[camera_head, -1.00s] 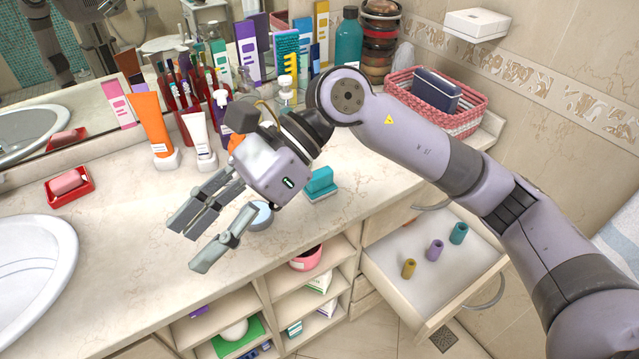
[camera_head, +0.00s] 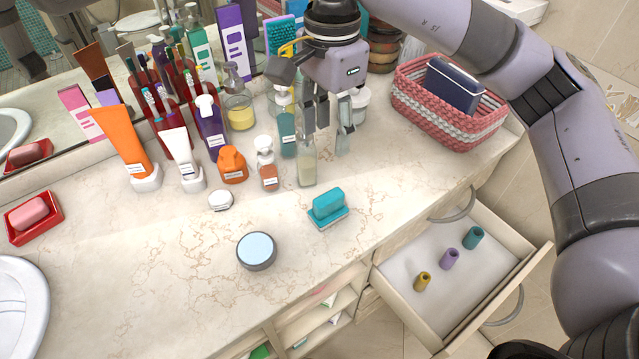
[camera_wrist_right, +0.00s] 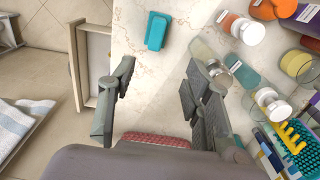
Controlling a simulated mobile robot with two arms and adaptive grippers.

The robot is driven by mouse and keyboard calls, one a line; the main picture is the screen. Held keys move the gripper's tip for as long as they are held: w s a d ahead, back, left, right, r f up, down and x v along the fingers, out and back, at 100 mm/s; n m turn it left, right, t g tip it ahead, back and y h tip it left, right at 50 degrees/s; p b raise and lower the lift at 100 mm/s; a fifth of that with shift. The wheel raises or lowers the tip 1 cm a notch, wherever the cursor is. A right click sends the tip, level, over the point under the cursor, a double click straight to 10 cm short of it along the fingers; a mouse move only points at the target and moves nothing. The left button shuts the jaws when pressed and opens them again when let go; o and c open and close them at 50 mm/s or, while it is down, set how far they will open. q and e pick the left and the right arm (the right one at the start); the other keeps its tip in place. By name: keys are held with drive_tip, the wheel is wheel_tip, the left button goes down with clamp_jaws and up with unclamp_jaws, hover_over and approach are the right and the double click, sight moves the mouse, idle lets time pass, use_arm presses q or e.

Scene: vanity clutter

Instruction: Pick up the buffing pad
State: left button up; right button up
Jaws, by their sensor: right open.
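The buffing pad (camera_head: 328,203) looks to be the teal block on a flat teal base, lying on the counter near its front edge. In the right wrist view it (camera_wrist_right: 157,30) lies ahead of the fingers, near the top middle. My right gripper (camera_head: 328,142) is open and empty, behind the pad in the head view and apart from it, beside the bottles. In the right wrist view the gripper (camera_wrist_right: 161,75) shows bare counter between its fingers. My left gripper is not in view.
A clear bottle (camera_head: 307,163) stands close to my right fingers. An orange bottle (camera_head: 232,165) and several tubes stand to the left. A round blue-topped tin (camera_head: 256,250) lies left of the pad. A woven basket (camera_head: 450,115) is at right. An open drawer (camera_head: 440,265) juts out below.

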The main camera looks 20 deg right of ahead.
drive_tip(key=p, duration=0.2)
hover_over(329, 197)
wheel_tip(329, 197, down, 8)
drive_tip(key=shift+f, duration=0.1)
wheel_tip(329, 197, down, 4)
drive_tip(key=shift+w+r+p, duration=0.1)
drive_tip(key=shift+r+p, duration=0.1)
drive_tip(key=shift+p, duration=0.15)
drive_tip(key=shift+f+p, duration=0.3)
wheel_tip(329, 197, down, 4)
drive_tip(key=shift+r+p, duration=0.15)
drive_tip(key=shift+p, duration=0.7)
drive_tip(key=shift+f, duration=0.45)
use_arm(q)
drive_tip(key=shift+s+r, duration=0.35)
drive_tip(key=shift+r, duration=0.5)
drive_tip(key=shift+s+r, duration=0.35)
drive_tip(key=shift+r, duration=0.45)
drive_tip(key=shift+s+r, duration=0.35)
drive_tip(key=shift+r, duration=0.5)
use_arm(e)
clamp_jaws()
